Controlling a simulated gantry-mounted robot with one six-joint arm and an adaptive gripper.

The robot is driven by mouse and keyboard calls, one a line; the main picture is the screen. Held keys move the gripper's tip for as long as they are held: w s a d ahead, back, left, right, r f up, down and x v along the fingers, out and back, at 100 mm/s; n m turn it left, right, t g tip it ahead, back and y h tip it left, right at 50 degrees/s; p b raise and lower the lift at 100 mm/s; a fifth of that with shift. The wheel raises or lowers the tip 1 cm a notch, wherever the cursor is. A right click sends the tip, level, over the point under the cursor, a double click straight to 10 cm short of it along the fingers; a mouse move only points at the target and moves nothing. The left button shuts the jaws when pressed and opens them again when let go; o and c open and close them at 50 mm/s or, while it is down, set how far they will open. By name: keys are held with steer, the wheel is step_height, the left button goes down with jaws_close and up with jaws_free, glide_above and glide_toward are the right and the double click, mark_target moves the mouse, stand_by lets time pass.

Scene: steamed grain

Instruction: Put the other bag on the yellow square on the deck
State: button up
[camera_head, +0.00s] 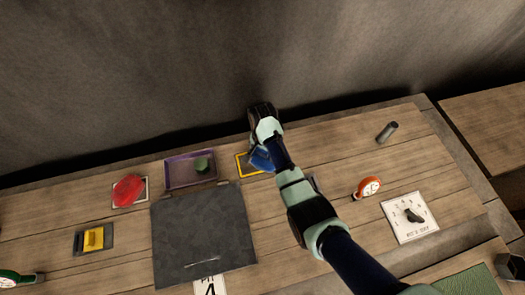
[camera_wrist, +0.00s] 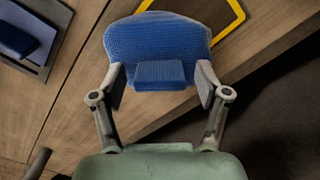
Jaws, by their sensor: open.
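A blue bag (camera_head: 261,158) lies at the yellow square outline (camera_head: 242,170) near the back of the wooden deck, partly hidden by my arm. In the wrist view the blue bag (camera_wrist: 165,40) has a raised tab between my open fingers. The yellow outline (camera_wrist: 238,12) shows beyond its top right edge; how fully the bag lies inside it cannot be told. My gripper (camera_head: 262,142) is right over the bag, and its open fingers (camera_wrist: 160,82) stand on either side of the tab. A red bag (camera_head: 128,190) lies on a pale-bordered square (camera_head: 147,197) at the left.
A purple tray (camera_head: 170,183) with a green block (camera_head: 201,164) stands left of the yellow square. A dark panel (camera_head: 203,238) lies in front. A red-rimmed dial (camera_head: 369,187), a knob plate (camera_head: 409,217) and a dark cylinder (camera_head: 387,131) are at the right. A yellow switch (camera_head: 93,239) is at the left.

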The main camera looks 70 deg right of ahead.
step_height(320, 180, up, 12)
steer(key=p, duration=0.4)
steer(key=shift+r, duration=0.15)
steer(key=w+a+r+n+t+h, duration=0.2)
steer(key=w+a+r+n+t, duration=0.15)
steer(key=w+a+n, duration=0.45)
steer(key=w+a+r+n+t, duration=0.2)
steer(key=w+a+r+n, duration=0.15)
steer(key=a, duration=0.55)
steer(key=w+a+r+n+t, duration=0.25)
steer(key=w+a+r, duration=0.2)
steer(key=a, duration=0.55)
steer(key=s+a+r+n+t+y, duration=0.1)
steer(key=s+a+r+n+t, duration=0.1)
steer(key=a+r, duration=0.3)
steer(key=s+a+r+n+t+y, duration=0.1)
steer(key=a+r+n, duration=0.3)
steer(key=a, duration=0.4)
steer(key=shift+s+a+r+n+t, duration=0.25)
steer(key=shift+s+r+n+t, duration=0.15)
steer(key=shift+r+t, duration=0.45)
